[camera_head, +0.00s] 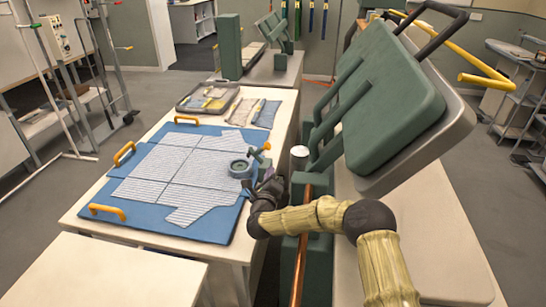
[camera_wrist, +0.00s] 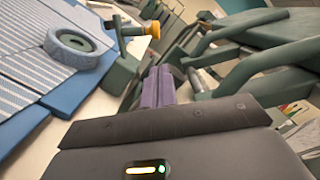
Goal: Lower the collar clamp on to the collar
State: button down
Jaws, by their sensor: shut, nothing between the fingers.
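In the wrist view the ring (camera_wrist: 77,42) is at upper left and the orange knob (camera_wrist: 152,30) at top centre. The ring lies over or just above striped cloth (camera_head: 190,166); I cannot tell whether it touches it. My gripper (camera_head: 269,177) is right of the ring and below the knob. Its purple fingers (camera_wrist: 158,88) are shut and empty, apart from the clamp.
The blue board (camera_head: 140,195) with orange handles lies on a pale table (camera_head: 80,212). A tray (camera_head: 208,97) and small packets stand behind it. A large green padded press (camera_head: 392,105) rises on the right, close to my arm. A copper pipe (camera_head: 300,250) runs beside it.

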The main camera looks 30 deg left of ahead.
jog(key=p+x, duration=0.1)
jog(key=x, duration=0.8)
jog(key=shift+p, duration=0.4)
jog(key=shift+w+d+r, duration=0.1)
jog(key=shift+w+d, duration=0.05)
jog(key=shift+w, duration=0.1)
